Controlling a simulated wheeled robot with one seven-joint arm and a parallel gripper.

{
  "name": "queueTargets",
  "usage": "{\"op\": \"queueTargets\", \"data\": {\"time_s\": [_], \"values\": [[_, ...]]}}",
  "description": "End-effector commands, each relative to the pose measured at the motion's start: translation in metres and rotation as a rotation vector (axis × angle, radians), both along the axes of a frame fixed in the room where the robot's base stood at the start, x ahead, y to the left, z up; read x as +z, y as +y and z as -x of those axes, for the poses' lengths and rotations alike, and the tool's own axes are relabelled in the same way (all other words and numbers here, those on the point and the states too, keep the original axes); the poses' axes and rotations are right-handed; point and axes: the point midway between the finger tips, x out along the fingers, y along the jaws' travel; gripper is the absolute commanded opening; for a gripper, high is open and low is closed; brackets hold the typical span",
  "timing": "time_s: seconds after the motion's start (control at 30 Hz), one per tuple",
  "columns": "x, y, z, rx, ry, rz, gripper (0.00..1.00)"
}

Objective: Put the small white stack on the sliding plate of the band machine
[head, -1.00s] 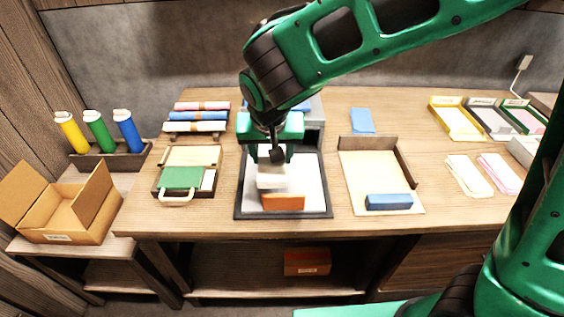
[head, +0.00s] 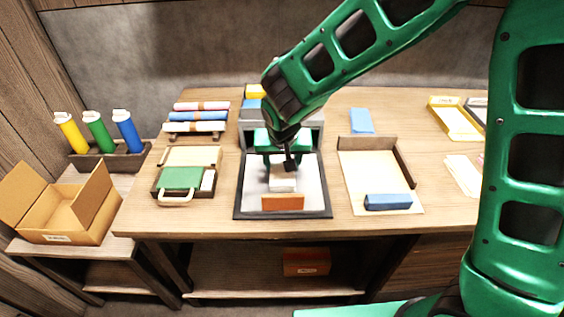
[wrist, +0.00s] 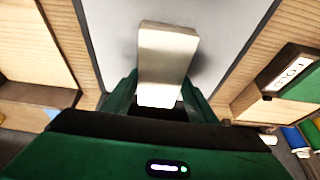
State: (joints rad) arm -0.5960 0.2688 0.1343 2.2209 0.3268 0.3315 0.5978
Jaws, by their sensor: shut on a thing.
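The small white stack (head: 283,184) is in my gripper (head: 281,172), above the pale plate (head: 314,193) of the band machine (head: 310,139) in the head view. In the wrist view the stack (wrist: 166,62) stands out between the two green fingers (wrist: 160,108), which are shut on it. An orange block (head: 282,202) lies at the front of the plate, just in front of the stack. I cannot tell whether the stack touches the plate.
A tray with raised sides (head: 372,180) and a blue block (head: 388,202) stands to the right. A green case (head: 182,180) lies to the left, with rolls (head: 198,116) behind it. An open cardboard box (head: 70,215) stands on the lower side table.

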Motion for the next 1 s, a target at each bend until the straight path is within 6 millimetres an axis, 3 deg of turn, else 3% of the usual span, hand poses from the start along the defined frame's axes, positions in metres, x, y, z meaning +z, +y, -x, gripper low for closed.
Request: {"op": "queueTargets", "data": {"time_s": [0.17, 0.2, 0.27, 0.67, 1.0], "values": [[-0.002, 0.001, 0.000, 0.001, 0.001, 0.000, 0.25], [-0.002, 0.001, 0.000, 0.001, 0.000, 0.000, 0.60], [-0.002, 0.001, 0.000, 0.001, 0.000, 0.000, 0.71], [0.005, 0.001, 0.001, 0.002, -0.002, -0.001, 0.71], [0.057, 0.003, 0.023, 0.003, -0.004, -0.003, 0.71]]}}
